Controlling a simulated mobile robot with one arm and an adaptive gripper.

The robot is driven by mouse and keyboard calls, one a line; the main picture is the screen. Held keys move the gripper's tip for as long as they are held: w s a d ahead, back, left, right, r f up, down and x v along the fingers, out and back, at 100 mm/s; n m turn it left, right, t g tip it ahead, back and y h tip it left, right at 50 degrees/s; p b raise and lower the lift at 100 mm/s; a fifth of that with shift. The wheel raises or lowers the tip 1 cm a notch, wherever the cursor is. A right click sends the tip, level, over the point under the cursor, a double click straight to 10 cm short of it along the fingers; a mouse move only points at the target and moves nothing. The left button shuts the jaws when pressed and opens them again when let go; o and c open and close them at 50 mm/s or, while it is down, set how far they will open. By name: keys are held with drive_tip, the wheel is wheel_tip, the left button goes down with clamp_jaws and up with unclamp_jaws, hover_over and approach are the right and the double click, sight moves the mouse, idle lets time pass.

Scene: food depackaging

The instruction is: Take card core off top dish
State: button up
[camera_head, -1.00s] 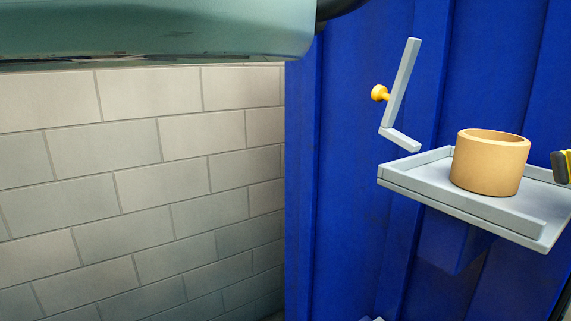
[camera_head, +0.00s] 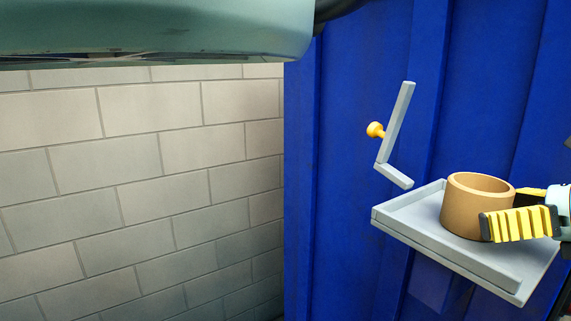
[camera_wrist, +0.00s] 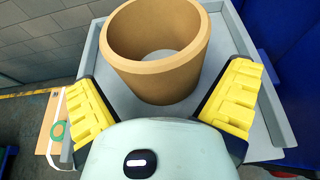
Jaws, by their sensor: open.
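The card core (camera_head: 469,207) is a short, tan, hollow cylinder standing upright on the grey square dish (camera_head: 410,232), which has a low rim. It also shows in the wrist view (camera_wrist: 150,65), with the dish (camera_wrist: 232,32) under and around it. My gripper (camera_head: 500,208) has come in from the right with yellow ribbed fingers. In the wrist view my gripper (camera_wrist: 165,100) is open, with one finger on each side of the core's near part. I cannot tell whether either finger touches it.
A pale block wall (camera_head: 150,180) fills the left. A wooden board with a green ring (camera_wrist: 60,130) lies lower left in the wrist view.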

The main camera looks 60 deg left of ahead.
drive_tip(key=shift+c, duration=0.3)
drive_tip(key=c, duration=1.1)
